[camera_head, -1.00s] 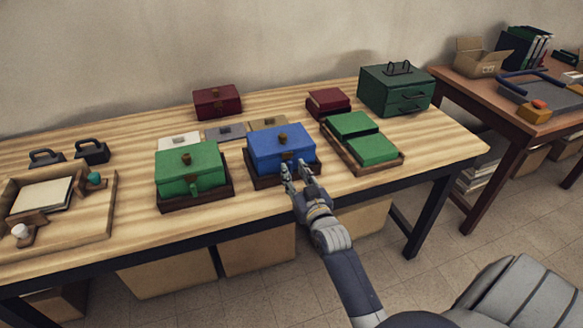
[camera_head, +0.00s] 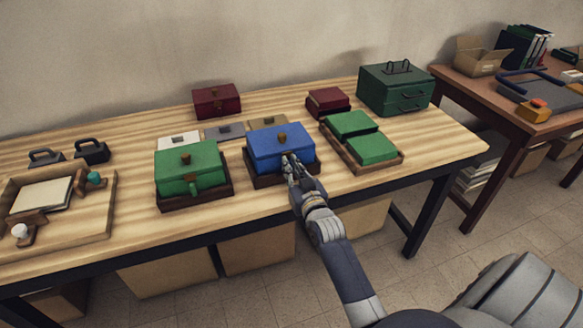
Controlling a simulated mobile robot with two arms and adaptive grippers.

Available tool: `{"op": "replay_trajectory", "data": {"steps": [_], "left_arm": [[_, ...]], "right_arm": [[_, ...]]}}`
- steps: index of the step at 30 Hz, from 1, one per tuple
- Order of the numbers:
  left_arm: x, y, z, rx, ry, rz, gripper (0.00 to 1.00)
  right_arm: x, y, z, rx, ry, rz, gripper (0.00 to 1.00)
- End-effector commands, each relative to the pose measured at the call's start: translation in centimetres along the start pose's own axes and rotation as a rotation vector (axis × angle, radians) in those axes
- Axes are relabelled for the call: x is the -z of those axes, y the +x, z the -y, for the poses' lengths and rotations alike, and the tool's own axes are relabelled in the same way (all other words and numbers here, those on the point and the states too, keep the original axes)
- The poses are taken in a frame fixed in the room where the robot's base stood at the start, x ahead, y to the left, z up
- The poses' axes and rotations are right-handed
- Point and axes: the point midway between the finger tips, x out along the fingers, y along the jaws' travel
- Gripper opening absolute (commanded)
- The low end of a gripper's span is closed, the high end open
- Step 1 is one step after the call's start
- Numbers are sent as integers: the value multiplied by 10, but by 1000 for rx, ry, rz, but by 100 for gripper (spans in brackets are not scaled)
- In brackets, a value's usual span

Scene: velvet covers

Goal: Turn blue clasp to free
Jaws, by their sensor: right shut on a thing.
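The blue box (camera_head: 270,147) sits on a dark wooden base on the long table, with a brown knob (camera_head: 282,138) on its lid. My right gripper (camera_head: 290,162) is at the box's front face and is shut on the blue box's clasp. The fingers hide the clasp, so its angle cannot be told. My left gripper is not in view.
A green box (camera_head: 180,175) with a green clasp stands close on the left. A tray with green pieces (camera_head: 372,149) lies on the right. Dark red boxes (camera_head: 217,101) and a green chest (camera_head: 396,88) stand behind. The table's front edge is clear.

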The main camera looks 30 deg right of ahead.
Motion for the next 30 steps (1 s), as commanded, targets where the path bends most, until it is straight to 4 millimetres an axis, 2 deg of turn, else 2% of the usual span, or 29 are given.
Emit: {"op": "replay_trajectory", "data": {"steps": [11,21,30], "left_arm": [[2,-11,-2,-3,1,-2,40],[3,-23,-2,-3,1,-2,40],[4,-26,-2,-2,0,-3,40]], "right_arm": [[2,0,2,0,-151,1,0],[0,0,5,1,-457,1,0],[-3,0,8,1,-743,0,0]]}}
